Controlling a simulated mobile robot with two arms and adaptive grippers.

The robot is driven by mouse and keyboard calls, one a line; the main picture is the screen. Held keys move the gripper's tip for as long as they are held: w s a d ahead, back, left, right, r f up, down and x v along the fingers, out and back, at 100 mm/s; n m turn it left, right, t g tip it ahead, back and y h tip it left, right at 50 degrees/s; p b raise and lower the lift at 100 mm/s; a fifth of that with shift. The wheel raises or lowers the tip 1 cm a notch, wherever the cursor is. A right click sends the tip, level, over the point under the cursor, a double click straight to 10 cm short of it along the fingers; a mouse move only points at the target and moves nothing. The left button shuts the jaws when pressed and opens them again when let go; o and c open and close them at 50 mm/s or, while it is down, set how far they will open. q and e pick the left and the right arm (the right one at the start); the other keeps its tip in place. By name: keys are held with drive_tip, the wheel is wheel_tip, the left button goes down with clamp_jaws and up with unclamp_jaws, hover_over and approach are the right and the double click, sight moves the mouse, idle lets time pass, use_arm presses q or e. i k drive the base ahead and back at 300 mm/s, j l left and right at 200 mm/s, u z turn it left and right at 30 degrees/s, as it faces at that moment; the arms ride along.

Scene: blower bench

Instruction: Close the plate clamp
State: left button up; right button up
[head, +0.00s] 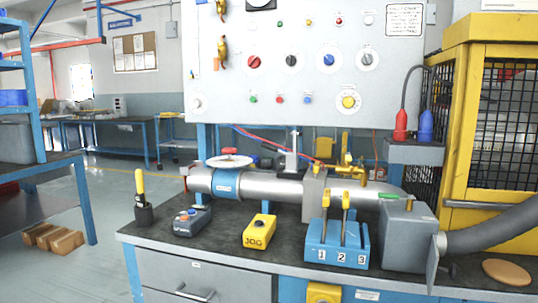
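A silver pipe (270,187) runs along the back of the workbench (130,238) into a grey upright block (314,195). Just behind the pipe stands a grey fitting with an upright part (294,145). Yellow hardware with a raised piece (345,165) sits at the block. Either could belong to the plate clamp; I cannot tell which, or whether the clamp is open. A thin grey plate (433,262) stands at the right side of a grey box (404,230), by the hose. Neither of my grippers is in view.
A grey hose (495,228) and yellow cage (490,120) are at right.

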sight(264, 143)
drive_tip(key=i+j, duration=0.1)
drive_tip(key=j, duration=0.25)
drive_tip(key=i+j, duration=0.15)
drive_tip(key=j, duration=0.2)
drive_tip(key=i+j, duration=0.1)
drive_tip(key=j, duration=0.2)
drive_tip(key=i+j, duration=0.1)
drive_tip(key=j, duration=0.25)
drive_tip(key=i+j, duration=0.15)
drive_tip(key=j, duration=0.2)
drive_tip(key=z, duration=1.55)
